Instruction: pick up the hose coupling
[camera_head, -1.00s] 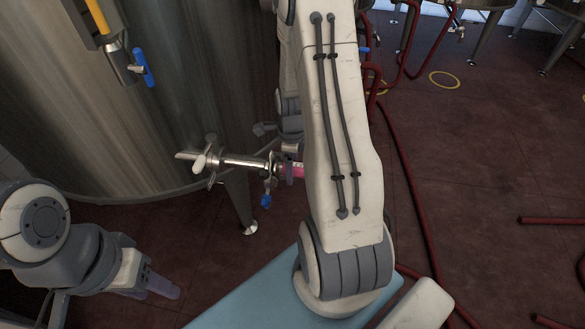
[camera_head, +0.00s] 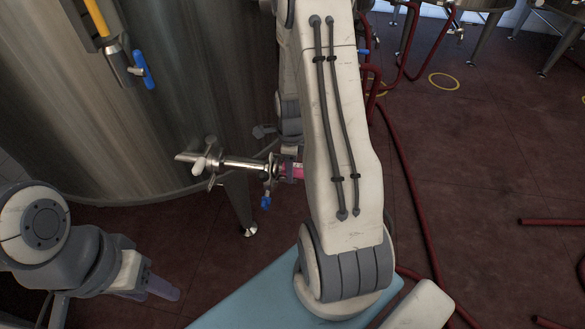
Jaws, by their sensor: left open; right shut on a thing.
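A steel valve pipe (camera_head: 243,163) sticks out from the tank toward the right, with a blue-handled valve at its right end. The hose coupling (camera_head: 293,170), showing as a short pink and metal piece, sits at that end, in line with the pipe. Whether it touches the pipe is unclear. My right gripper (camera_head: 287,168) is mostly hidden behind my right arm; the little that shows is closed around the coupling. My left gripper (camera_head: 160,288), with purplish fingers, is open and empty at the lower left, well apart from the pipe.
A large steel tank (camera_head: 130,120) fills the upper left, with a second blue-handled valve (camera_head: 143,68) on its wall. Red hoses (camera_head: 408,180) run over the dark red floor at the right. More tanks stand at the back right.

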